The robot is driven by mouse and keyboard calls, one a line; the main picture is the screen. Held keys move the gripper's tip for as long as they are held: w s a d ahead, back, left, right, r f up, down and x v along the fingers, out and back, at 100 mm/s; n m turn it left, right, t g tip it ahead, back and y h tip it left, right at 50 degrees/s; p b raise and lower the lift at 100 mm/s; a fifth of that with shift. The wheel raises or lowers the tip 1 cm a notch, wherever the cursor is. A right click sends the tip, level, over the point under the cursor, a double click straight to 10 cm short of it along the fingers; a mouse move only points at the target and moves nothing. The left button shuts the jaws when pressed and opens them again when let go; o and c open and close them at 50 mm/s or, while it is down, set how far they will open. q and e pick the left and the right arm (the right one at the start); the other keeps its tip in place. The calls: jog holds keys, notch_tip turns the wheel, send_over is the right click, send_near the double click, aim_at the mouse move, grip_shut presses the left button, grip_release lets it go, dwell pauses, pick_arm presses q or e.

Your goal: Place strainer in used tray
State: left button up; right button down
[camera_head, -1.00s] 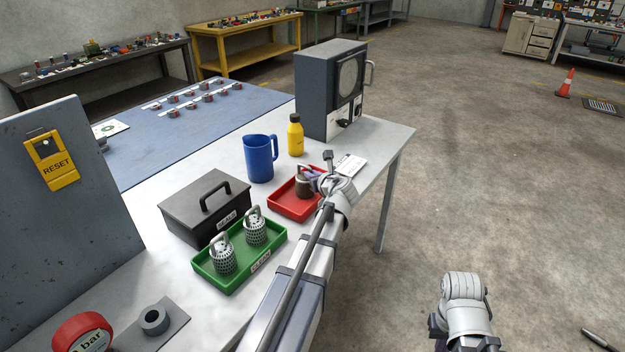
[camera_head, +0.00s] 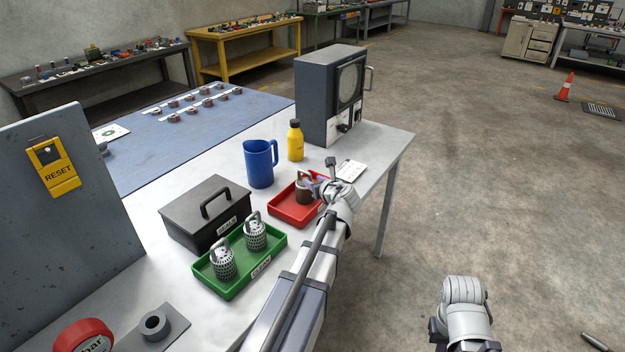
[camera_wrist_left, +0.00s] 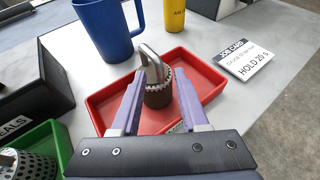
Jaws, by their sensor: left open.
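A strainer with a dark brown body and a looped metal handle (camera_wrist_left: 158,92) stands in the red tray (camera_wrist_left: 215,73). It also shows in the head view (camera_head: 302,194), partly behind my left gripper. My left gripper (camera_wrist_left: 157,112) is open, with its purple fingers on either side of the strainer and a gap visible; I cannot tell whether either finger touches it. The red tray also shows in the head view (camera_head: 288,212). Two clean metal strainers (camera_head: 223,262) (camera_head: 256,233) stand in the green tray (camera_head: 238,288). Only part of my right arm shows, without its gripper.
A blue jug (camera_head: 259,165) and a yellow bottle (camera_head: 295,141) stand behind the red tray. A dark lidded box (camera_head: 190,222) is to its left. A white card (camera_wrist_left: 248,60) lies to its right. A grey machine (camera_head: 317,95) stands at the table's far end.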

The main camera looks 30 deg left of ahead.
pick_arm(q)
jog(key=p+v, duration=0.3)
jog(key=v, duration=0.7)
jog(key=shift+s+d, duration=0.15)
jog(key=shift+s, duration=0.05)
jog(key=shift+r, duration=0.1)
jog(key=s+d+f+n+g+h, duration=0.2)
jog(key=s+d+f+n+h, duration=0.1)
jog(key=s+d+n, duration=0.4)
jog(key=s+d+f+n+g+h, duration=0.3)
jog(key=s+d+f+n, duration=0.3)
jog(key=d, duration=0.5)
jog(key=s+d+f+n+g+h, duration=0.3)
jog(key=s+d+n, duration=0.4)
jog(key=d, duration=0.3)
jog(key=shift+s+f+n, duration=0.4)
jog(key=shift+f+n, duration=0.35)
jog(key=shift+n, duration=0.15)
